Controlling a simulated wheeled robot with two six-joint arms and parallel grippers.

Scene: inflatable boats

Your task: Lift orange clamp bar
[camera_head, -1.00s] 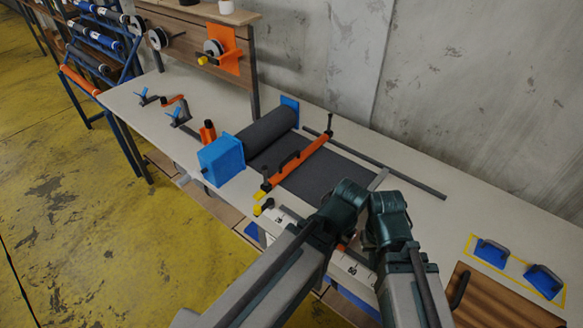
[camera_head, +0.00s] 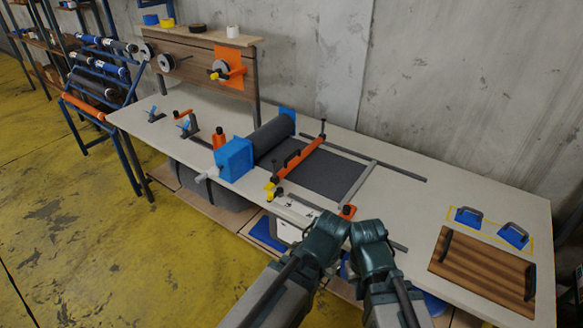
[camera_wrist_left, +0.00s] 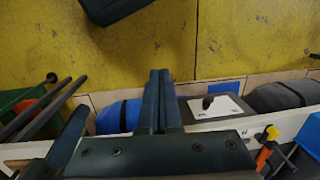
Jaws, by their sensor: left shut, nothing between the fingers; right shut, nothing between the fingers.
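The orange clamp bar (camera_head: 303,155) lies across the dark grey sheet (camera_head: 325,176) on the long table in the head view. It has a black handle on top and a dark upright post at its far end. My right gripper (camera_head: 364,234) is shut and empty near the table's front edge, to the right of and nearer than the bar, apart from it. My left gripper (camera_wrist_left: 158,75) is shut and empty in the left wrist view, with yellow floor and the table's underside behind it. In the head view its fingertips cannot be made out. Neither gripper touches the bar.
A dark roll (camera_head: 272,136) and a blue block (camera_head: 234,159) sit left of the bar. A metal crossbar (camera_head: 357,186) lies to its right. A brown board (camera_head: 480,270) and blue handled tools (camera_head: 512,235) lie at the right. The table (camera_head: 410,210) between is mostly clear.

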